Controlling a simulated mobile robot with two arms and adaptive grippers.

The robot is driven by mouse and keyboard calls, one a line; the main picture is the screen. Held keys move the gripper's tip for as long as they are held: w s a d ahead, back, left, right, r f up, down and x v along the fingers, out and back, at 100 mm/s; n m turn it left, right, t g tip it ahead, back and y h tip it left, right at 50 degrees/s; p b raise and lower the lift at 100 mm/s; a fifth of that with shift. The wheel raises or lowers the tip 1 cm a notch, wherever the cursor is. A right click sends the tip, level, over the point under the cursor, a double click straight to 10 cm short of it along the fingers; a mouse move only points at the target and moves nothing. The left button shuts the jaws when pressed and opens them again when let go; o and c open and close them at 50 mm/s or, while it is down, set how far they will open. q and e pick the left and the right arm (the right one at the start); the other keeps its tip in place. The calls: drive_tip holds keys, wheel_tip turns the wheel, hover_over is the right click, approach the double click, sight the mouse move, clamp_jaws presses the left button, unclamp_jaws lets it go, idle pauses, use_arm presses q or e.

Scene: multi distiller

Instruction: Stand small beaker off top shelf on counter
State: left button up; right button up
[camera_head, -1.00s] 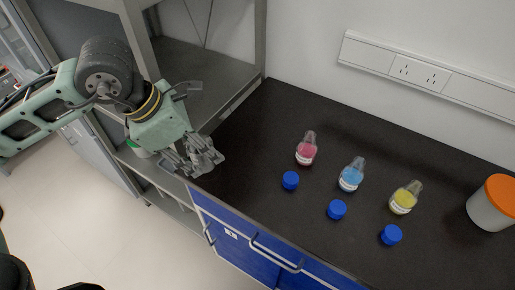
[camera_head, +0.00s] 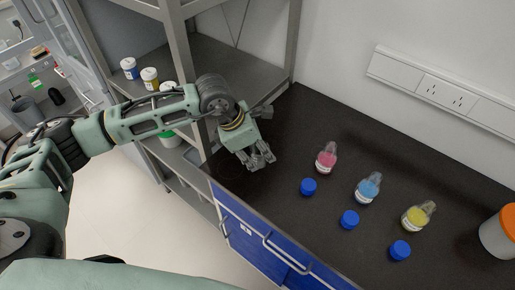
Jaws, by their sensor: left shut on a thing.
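My left gripper (camera_head: 262,161) is low over the left end of the black counter (camera_head: 290,225), near the shelf rack. Its fingers are shut on a small clear object, which fits the small beaker; it is mostly hidden and hard to tell from the grey fingers. I cannot tell whether its base touches the counter. The shelf rack (camera_head: 180,50) stands left of the counter. My right gripper is not in view.
Bottles with pink (camera_head: 326,158), blue (camera_head: 368,187) and yellow (camera_head: 418,216) contents stand on the counter, with blue caps (camera_head: 349,220) in front. An orange-lidded jar (camera_head: 497,238) is at the right edge. Counter between gripper and pink bottle is clear.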

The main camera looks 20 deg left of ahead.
use_arm(q)
drive_tip(key=shift+f, duration=0.2)
drive_tip(key=o, duration=1.1)
drive_tip(key=shift+r, duration=0.1)
drive_tip(key=shift+o, duration=0.2)
drive_tip(key=shift+r, duration=0.4)
drive_tip(key=b+v, duration=0.3)
drive_tip(key=v, duration=0.8)
drive_tip(key=shift+s+r, duration=0.2)
